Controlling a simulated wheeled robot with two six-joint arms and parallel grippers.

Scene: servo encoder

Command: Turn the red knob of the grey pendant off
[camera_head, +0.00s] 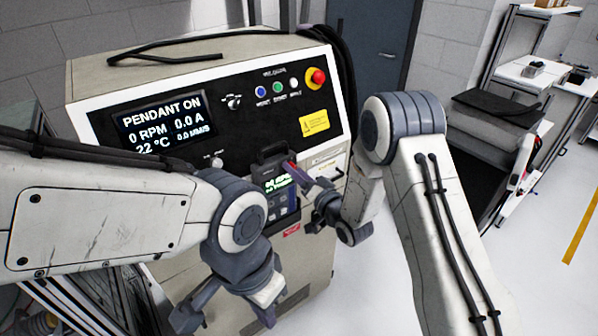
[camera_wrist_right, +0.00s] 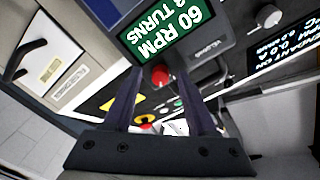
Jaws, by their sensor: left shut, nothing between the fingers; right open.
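The grey pendant (camera_head: 278,186) hangs on the front of the machine, and its green screen is lit. In the right wrist view the pendant (camera_wrist_right: 207,58) shows upside down, with "60 RPM" on its screen. The red knob (camera_wrist_right: 159,77) shows on the pendant between the two finger outlines of my right gripper (camera_wrist_right: 160,73). That gripper is open; I cannot tell whether a finger touches the knob. In the head view my right gripper (camera_head: 300,173) is at the pendant's right side and partly hides it. My left gripper (camera_head: 248,292) is shut and empty, low in front of the machine.
The machine's panel display (camera_head: 165,122) reads "PENDANT ON". A red emergency button (camera_head: 317,77) and a yellow label (camera_head: 314,122) are on the panel. A black cable lies on top. A shelf (camera_head: 528,72) stands at the right; the floor right of the machine is partly clear.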

